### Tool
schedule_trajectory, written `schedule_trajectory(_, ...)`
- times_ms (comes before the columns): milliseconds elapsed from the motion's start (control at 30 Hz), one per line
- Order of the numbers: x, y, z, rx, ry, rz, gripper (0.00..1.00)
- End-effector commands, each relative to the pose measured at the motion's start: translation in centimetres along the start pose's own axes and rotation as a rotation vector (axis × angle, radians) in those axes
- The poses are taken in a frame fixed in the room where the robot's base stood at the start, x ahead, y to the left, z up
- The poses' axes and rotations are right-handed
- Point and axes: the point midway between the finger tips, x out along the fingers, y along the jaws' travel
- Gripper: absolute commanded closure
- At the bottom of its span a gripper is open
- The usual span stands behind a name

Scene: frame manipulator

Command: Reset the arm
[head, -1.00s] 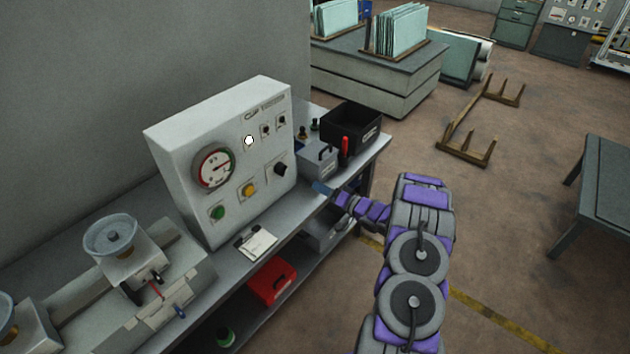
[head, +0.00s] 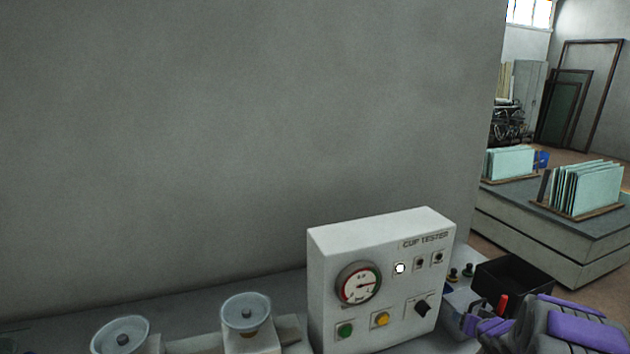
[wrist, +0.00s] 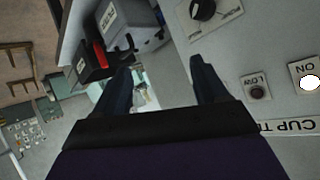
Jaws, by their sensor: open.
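My purple and grey arm shows at the bottom right of the head view, and its gripper is not clearly visible there. In the wrist view my gripper (wrist: 162,82) is open, with two dark fingers apart and nothing between them. The white cup tester box (head: 385,275) stands beside my arm in the head view, with a dial, a green button, a yellow button and a black knob. Its panel (wrist: 235,55) fills the right of the wrist view, upside down, close to the right finger. Whether they touch cannot be told.
A black open bin (head: 513,283) and a red-handled item (head: 503,304) are right of the tester, near my arm. Two round-topped devices (head: 246,312) stand to its left. A grey wall (head: 220,130) rises behind. Racks of glass panes (head: 585,188) stand farther right.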

Motion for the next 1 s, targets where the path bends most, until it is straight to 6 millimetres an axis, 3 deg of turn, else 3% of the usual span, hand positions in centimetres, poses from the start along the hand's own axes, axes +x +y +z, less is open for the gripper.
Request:
schedule_trajectory(200, -5.6, -2.4, 0.4, -0.087, -0.111, 0.157, 0.28)
schedule_trajectory(467, -13.9, -5.3, 4.3, -0.159, -0.309, 0.284, 0.28)
schedule_trajectory(667, -21.4, -7.8, 9.1, -0.206, -0.492, 0.322, 0.28)
schedule_trajectory(1000, -35.6, -11.9, 20.1, -0.299, -0.854, 0.254, 0.28)
